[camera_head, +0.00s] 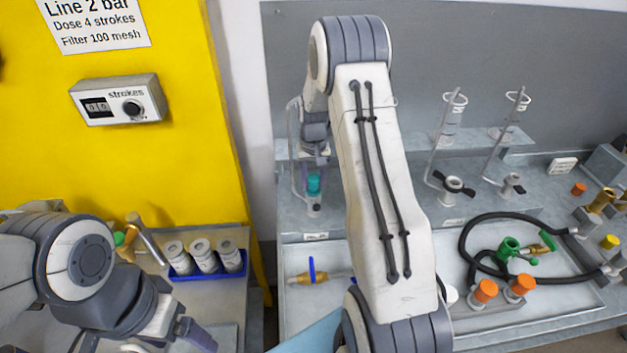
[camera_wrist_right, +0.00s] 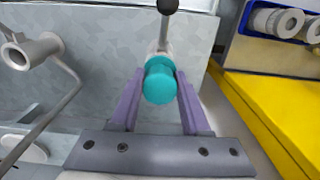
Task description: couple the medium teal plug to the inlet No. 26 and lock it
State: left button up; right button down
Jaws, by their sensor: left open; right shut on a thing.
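The teal plug (camera_head: 314,184) is in my right gripper (camera_head: 315,160) at the back of the bench, left of my raised right arm. In the right wrist view the plug (camera_wrist_right: 160,82) sits between the two purple fingers (camera_wrist_right: 158,95). My right gripper is shut on it. A grey inlet (camera_head: 313,207) is directly below the plug; I cannot tell whether the plug is seated. Its label (camera_head: 315,236) is too small to read. A lever with a black ball (camera_wrist_right: 167,6) shows beyond the plug. My left gripper (camera_head: 198,338) is open and empty at the bottom left, partly cut off.
Two other inlets with dark levers (camera_head: 453,184) (camera_head: 511,183) stand right of my arm. A tray holds a black hose (camera_head: 468,235), a green fitting (camera_head: 508,248) and orange plugs (camera_head: 485,291). A blue rack (camera_head: 205,268) with white cylinders and a yellow panel (camera_head: 180,160) are left.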

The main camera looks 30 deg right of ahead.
jog(key=shift+f, duration=0.35)
dwell(0.4)
jog(key=shift+c, duration=1.5)
grip_release()
jog(key=shift+r, duration=0.15)
notch_tip(320, 180, up, 8)
jog(key=p, duration=0.5)
jog(key=shift+f, duration=0.2)
